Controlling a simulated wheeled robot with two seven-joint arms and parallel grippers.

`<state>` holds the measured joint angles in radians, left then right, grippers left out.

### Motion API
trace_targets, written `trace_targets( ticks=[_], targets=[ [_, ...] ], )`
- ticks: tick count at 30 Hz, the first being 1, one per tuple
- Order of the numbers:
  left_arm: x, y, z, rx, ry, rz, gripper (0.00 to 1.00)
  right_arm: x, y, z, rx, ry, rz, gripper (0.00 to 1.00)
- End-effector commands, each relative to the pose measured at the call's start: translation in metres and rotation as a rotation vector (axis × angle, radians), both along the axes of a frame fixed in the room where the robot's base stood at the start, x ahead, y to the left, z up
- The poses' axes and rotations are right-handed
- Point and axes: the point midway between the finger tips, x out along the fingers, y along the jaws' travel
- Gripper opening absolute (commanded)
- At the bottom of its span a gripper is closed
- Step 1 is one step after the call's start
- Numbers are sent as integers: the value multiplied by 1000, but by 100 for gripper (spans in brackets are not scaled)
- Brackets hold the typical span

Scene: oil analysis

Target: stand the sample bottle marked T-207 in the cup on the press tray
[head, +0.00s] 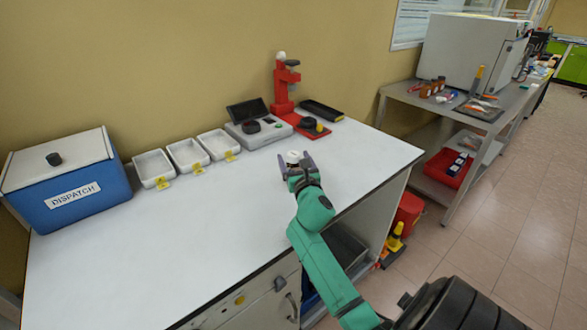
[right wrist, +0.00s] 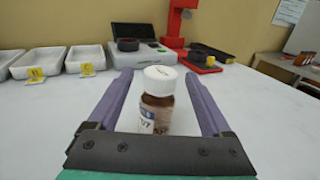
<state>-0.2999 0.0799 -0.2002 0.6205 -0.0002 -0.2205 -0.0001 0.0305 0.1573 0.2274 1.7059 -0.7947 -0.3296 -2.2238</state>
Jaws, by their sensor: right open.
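A small brown sample bottle (right wrist: 160,117) with a white cap stands upright on the white bench. Its label is turned partly away, and only an end like "07" shows. In the head view its white cap (head: 293,156) shows between my fingers. My right gripper (right wrist: 157,85) is open, with one purple finger on each side of the bottle and gaps visible on both sides. The red press (head: 284,85) stands at the back of the bench. A dark round cup (head: 308,123) sits on its red tray (head: 326,129). My left gripper is out of view.
A grey device (head: 262,134) with a dark ring and raised screen stands left of the press tray. Several white trays (head: 187,154) with yellow tags and a blue DISPATCH box (head: 75,197) are farther left. A black case (head: 321,110) lies behind the tray. The bench middle is clear.

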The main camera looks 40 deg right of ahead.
Motion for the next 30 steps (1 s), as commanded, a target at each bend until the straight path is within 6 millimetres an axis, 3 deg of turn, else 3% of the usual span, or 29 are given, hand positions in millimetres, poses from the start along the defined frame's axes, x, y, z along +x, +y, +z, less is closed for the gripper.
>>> trace_targets(
  ticks=[8,12,14,15,25,30],
  targets=[
    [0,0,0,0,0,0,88,8,-4,0,0,1,0,83],
    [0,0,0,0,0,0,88,8,-4,0,0,1,0,30],
    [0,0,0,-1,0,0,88,8,-4,0,0,1,0,7],
    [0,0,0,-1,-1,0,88,8,-4,0,0,1,0,0],
    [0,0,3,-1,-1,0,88,8,-4,6,-2,0,0,0],
    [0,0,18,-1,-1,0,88,8,-4,38,-7,-1,2,0]
  ],
)
